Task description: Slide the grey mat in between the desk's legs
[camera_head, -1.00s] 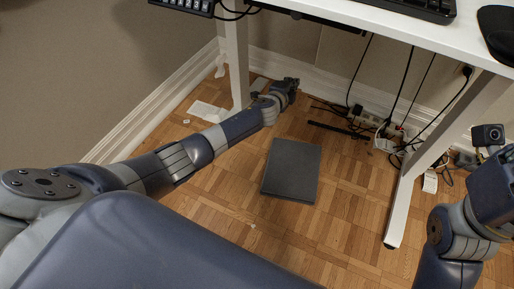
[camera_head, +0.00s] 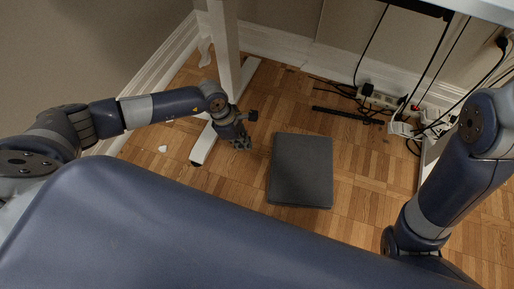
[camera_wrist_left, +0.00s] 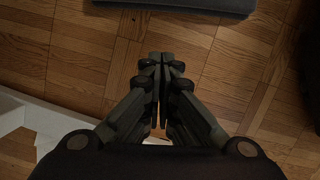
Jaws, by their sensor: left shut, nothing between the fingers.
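The grey mat (camera_head: 301,170) lies flat on the parquet floor in the head view, to the right of the desk's left leg (camera_head: 224,45). Its edge also shows at the top of the left wrist view (camera_wrist_left: 215,5). My left gripper (camera_head: 241,143) points down, just left of the mat and apart from it, beside the left leg's foot. In the left wrist view its fingers (camera_wrist_left: 161,62) are shut together with nothing between them. My right arm comes in on the right, but its gripper is out of the picture. The right desk leg (camera_head: 430,155) is mostly hidden behind that arm.
A power strip (camera_head: 380,97) with plugs and cables lies along the back wall. A black bar (camera_head: 347,115) lies on the floor behind the mat. A small white scrap (camera_head: 162,149) is at the left. The floor between mat and right leg is clear.

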